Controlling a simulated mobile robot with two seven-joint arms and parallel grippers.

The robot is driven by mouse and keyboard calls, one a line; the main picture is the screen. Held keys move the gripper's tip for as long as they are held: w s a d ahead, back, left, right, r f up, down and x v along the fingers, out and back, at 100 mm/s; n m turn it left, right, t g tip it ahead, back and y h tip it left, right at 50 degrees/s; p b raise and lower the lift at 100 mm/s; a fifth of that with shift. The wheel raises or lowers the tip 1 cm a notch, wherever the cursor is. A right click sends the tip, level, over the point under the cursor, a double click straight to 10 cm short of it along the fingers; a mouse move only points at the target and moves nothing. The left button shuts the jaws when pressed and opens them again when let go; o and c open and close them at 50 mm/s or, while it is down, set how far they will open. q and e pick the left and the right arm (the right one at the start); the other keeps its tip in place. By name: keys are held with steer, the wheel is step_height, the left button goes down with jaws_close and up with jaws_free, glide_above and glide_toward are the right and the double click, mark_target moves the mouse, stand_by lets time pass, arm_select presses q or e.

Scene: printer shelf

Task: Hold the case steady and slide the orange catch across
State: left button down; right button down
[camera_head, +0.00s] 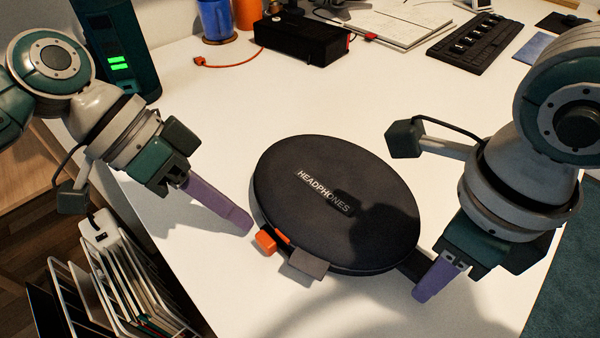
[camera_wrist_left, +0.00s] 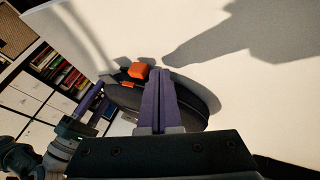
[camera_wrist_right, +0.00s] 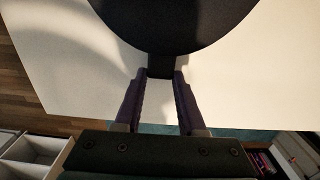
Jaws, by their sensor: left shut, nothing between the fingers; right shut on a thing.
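The black oval headphones case (camera_head: 330,190) lies on the white table. It also shows in the left wrist view (camera_wrist_left: 195,108) and the right wrist view (camera_wrist_right: 170,22). The orange catch (camera_head: 266,242) is on the case's near left edge, with a grey tab beside it; the catch also shows in the left wrist view (camera_wrist_left: 138,70). My left gripper (camera_head: 246,226) is shut and empty, its purple fingertips just left of the catch. My right gripper (camera_head: 422,292) is shut on a dark tab (camera_wrist_right: 160,66) at the case's right end.
A black box (camera_head: 302,38), an orange cable (camera_head: 222,62), a notebook (camera_head: 392,20) and a black keypad (camera_head: 474,42) are at the back of the table. A file rack (camera_head: 130,290) stands below the left edge. The table behind the case is clear.

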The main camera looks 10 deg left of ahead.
mark_target(257, 235)
arm_select(q)
steer(key=shift+s+d, duration=0.25)
steer(key=shift+d, duration=0.15)
steer(key=shift+s+d, duration=0.6)
steer(key=shift+d, duration=0.3)
arm_select(e)
steer(key=shift+a, duration=0.1)
arm_select(q)
steer(key=shift+w+a, duration=0.3)
steer(key=shift+a, duration=0.1)
steer(key=a, duration=0.1)
steer(key=w+a, duration=0.1)
steer(key=a+r, duration=0.1)
steer(key=shift+w+a, duration=0.3)
steer(key=shift+w, duration=0.1)
steer(key=v, duration=0.8)
steer(key=shift+a+r, duration=0.2)
steer(key=shift+r, duration=0.15)
